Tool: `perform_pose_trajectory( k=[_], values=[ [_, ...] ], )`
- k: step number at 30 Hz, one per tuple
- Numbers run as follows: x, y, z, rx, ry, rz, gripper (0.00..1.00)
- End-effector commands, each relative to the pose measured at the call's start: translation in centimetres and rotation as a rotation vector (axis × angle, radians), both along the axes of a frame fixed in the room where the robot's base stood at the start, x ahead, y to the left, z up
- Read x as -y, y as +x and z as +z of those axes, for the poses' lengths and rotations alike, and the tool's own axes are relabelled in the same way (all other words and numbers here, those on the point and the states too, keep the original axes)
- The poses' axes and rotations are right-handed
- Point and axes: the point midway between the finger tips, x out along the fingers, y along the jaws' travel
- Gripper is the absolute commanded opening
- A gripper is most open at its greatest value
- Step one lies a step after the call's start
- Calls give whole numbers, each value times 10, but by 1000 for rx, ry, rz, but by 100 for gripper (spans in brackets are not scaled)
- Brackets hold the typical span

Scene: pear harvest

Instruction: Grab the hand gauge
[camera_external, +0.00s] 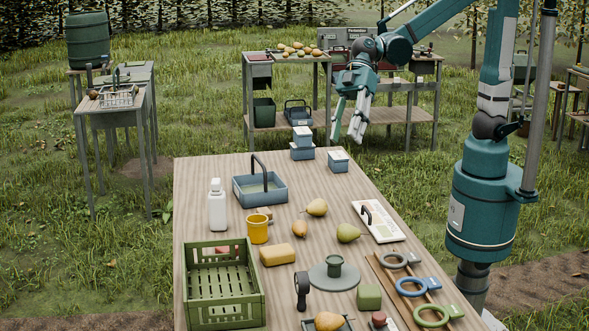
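A dark hand-held tool with a round head (302,287) stands near the front middle of the wooden table; it looks like the hand gauge, but its face is not readable. Three ring-shaped gauges with handles lie at the table's right front: a grey one (391,260), a blue one (411,287) and a green one (432,317). My gripper (347,137) is open and empty, pointing down, high up near the table's far right end. It is well apart from the dark tool and the rings.
On the table (215,170) are a green crate (222,312), white bottle (217,208), blue basin (260,199), yellow mug (257,229), yellow block (277,255), round grey plate (320,279), green block (369,296), white board (388,232) and several pears. Small boxes (303,152) stand at the far end.

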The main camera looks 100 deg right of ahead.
Motion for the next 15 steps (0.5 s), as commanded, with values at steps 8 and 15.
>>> perform_pose_trajectory(
  k=[8,15],
  values=[
    [-41,38,-17,40,70,111,35],
    [-75,67,-33,84,134,205,35]
  ],
)
